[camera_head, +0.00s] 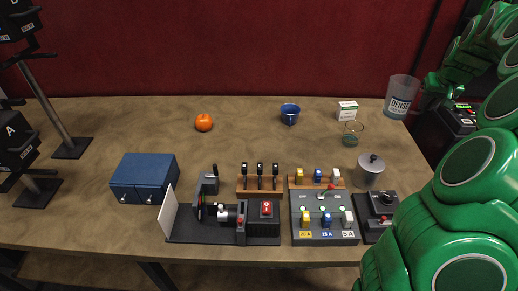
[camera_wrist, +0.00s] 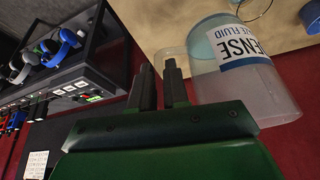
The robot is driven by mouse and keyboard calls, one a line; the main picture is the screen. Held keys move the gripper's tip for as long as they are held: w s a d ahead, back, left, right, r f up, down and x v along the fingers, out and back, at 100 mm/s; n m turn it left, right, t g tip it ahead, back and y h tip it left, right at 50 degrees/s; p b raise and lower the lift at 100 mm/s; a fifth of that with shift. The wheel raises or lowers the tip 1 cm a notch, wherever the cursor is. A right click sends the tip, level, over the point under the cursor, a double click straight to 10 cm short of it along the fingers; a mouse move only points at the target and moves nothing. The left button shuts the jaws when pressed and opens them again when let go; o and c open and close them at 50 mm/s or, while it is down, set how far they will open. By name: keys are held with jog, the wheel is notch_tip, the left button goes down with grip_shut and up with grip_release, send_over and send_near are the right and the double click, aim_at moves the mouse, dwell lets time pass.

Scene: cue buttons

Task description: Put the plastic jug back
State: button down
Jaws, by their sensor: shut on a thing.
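The plastic jug (camera_head: 402,92) is translucent, with a white label reading "DENSE" and "FLUID". It is at the back right of the table in the head view, upright or nearly so. I cannot tell whether its base touches the table. In the wrist view the jug (camera_wrist: 272,94) is just right of the fingers. My gripper (camera_wrist: 158,82) is shut on the jug at its handle side, and the fingers partly hide the handle. In the head view my green arm comes in from the right, and the fingertips are hard to make out beside the jug.
A glass beaker (camera_head: 352,133), a white box (camera_head: 347,110), a blue cup (camera_head: 290,113) and an orange fruit (camera_head: 204,122) stand on the table (camera_head: 110,130). A metal pot (camera_head: 369,172) and a switch panel (camera_head: 325,217) are nearer the front. A dark rack (camera_wrist: 75,75) is beside my gripper.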

jog(key=w+a+r+n+y, duration=0.15)
jog(key=a+n, duration=0.35)
jog(key=a, duration=2.5)
jog(key=s+a+n+y, duration=0.15)
jog(key=s+a, duration=0.25)
jog(key=a, duration=0.6)
jog(key=s+a+n, duration=0.2)
jog(key=s+a, duration=0.3)
jog(key=a, duration=0.5)
jog(key=shift+n+g, duration=0.25)
jog(key=shift+g, duration=0.15)
jog(key=shift+w+a+f, duration=0.6)
jog(key=shift+w+f, duration=1.6)
jog(key=shift+f, duration=0.8)
jog(key=shift+w+a+f, duration=0.6)
jog(key=shift+w+f, duration=1.65)
jog(key=shift+f, duration=0.75)
jog(key=shift+w+a+f, duration=0.6)
jog(key=shift+w+f, duration=1.6)
jog(key=shift+f, duration=0.8)
